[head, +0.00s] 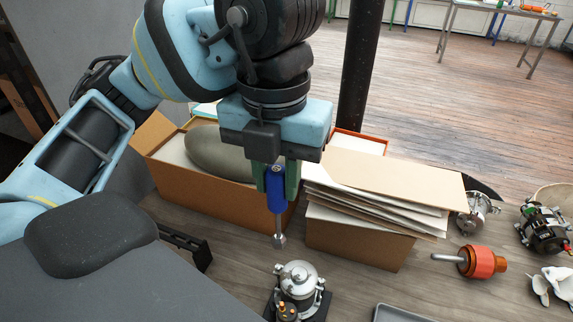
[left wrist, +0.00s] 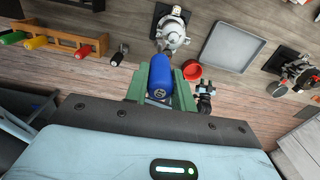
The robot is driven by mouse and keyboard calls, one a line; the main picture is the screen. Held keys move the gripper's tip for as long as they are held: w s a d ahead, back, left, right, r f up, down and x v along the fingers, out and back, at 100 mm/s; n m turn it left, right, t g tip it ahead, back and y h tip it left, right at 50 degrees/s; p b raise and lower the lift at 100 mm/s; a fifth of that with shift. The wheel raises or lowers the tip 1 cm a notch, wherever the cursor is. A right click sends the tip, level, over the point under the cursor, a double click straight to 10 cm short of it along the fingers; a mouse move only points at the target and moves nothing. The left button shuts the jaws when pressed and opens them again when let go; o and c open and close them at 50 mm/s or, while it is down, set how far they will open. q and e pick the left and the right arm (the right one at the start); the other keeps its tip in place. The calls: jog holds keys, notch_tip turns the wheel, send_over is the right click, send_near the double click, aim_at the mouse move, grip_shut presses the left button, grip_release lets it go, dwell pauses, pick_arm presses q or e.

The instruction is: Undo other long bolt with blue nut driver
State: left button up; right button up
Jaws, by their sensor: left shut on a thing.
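My left gripper (head: 276,184) has its green fingers shut on the handle of the blue nut driver (head: 276,193). The driver hangs upright with its metal shaft and socket pointing down, in the air above and slightly left of the silver alternator (head: 298,277). The socket appears apart from the alternator, which sits on a dark stand at the bottom of the head view. In the left wrist view the blue handle (left wrist: 160,76) lies between the fingers, with the alternator (left wrist: 173,30) beyond it. I cannot make out the long bolt. My right gripper is not in view.
Cardboard boxes (head: 218,186) with papers (head: 382,180) stand behind the driver. A grey tray (left wrist: 229,46) lies beside the alternator. Farther right are a red-orange part with a shaft (head: 482,262) and another alternator (head: 543,229). A wooden tool rack (left wrist: 60,33) shows in the wrist view.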

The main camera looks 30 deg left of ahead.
aim_at(275, 195)
pick_arm(q)
jog(key=shift+s+a+m, duration=0.1)
jog(key=shift+a+m, duration=0.05)
jog(key=shift+m, duration=0.15)
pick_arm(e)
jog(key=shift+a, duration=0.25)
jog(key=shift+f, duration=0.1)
